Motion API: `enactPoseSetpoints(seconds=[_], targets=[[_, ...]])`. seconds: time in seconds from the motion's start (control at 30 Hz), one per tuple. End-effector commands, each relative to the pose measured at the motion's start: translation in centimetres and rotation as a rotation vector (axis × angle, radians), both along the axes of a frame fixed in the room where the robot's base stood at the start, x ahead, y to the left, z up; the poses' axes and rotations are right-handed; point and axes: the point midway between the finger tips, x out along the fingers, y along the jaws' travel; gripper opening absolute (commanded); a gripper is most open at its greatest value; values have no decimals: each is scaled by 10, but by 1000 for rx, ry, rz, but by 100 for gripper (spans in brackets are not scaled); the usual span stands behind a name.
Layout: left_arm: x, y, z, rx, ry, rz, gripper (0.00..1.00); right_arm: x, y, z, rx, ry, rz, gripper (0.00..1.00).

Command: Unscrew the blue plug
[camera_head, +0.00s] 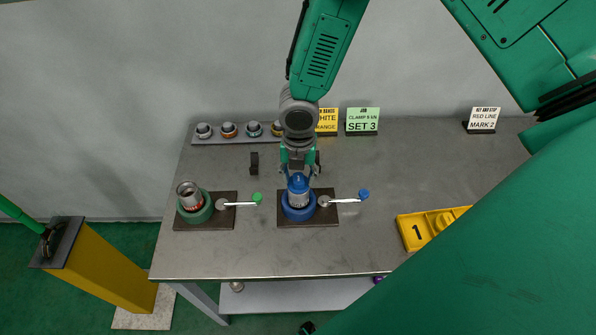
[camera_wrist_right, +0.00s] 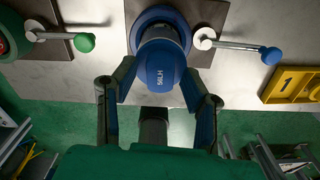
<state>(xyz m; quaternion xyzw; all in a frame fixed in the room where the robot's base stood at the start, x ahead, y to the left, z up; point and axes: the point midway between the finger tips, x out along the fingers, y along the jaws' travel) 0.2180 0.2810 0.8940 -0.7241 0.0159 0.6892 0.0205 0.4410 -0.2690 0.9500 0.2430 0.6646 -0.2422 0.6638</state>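The blue plug (camera_head: 299,183) sits upright on a grey pipe held in the blue vise (camera_head: 297,212), on a dark plate near the table's middle. In the right wrist view the plug (camera_wrist_right: 160,66) shows the marking "56LH". My right gripper (camera_head: 298,177) is at the plug, reaching down from above. In the right wrist view its fingers (camera_wrist_right: 160,78) are spread on either side of the plug, with gaps showing; they do not appear to grip it. The blue vise's lever (camera_head: 346,200) has a blue knob and points right.
A green vise (camera_head: 197,216) with a pipe and a green-knobbed lever stands left. A rack (camera_head: 240,139) of several fittings lies behind, near the cards "SET 3" (camera_head: 362,121) and "RED LINE MARK 2" (camera_head: 483,119). A yellow tray (camera_head: 409,236) marked 1 is at right.

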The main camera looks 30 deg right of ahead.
Motion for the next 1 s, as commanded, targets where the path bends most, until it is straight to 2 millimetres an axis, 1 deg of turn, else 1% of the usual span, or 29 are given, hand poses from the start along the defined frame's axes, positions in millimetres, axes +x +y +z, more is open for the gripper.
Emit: enactPoseSetpoints(seconds=[0.03, 0.07, 0.1, 0.17, 0.37, 0.47, 0.57, 0.8, 0.9, 1.0], targets=[[0, 0, 0, 0, 0, 0, 44, 0, 0, 0, 0, 0, 0, 40], [0, 0, 0, 0, 0, 0, 44, 0, 0, 0, -1, 1, 0, 36], [0, 0, 0, 0, 0, 0, 44, 0, 0, 0, -1, 1, 0, 22], [0, 0, 0, 0, 0, 0, 44, 0, 0, 0, -1, 1, 0, 1], [0, 0, 0, 0, 0, 0, 44, 0, 0, -1, -1, 1, 0, 0], [0, 0, 0, 0, 0, 0, 44, -1, 0, -1, -2, 1, -51, 0], [0, 0, 0, 0, 0, 0, 44, -1, 0, 0, -5, 1, -232, 0], [0, 0, 6, 0, 0, 0, 44, -2, -1, 1, -6, 2, -845, 0], [0, 0, 7, 0, 0, 0, 44, -2, 0, 1, -5, 3, -1072, 0], [0, 0, 6, 0, 0, 0, 44, -2, 0, 0, -5, 3, -1212, 0]])
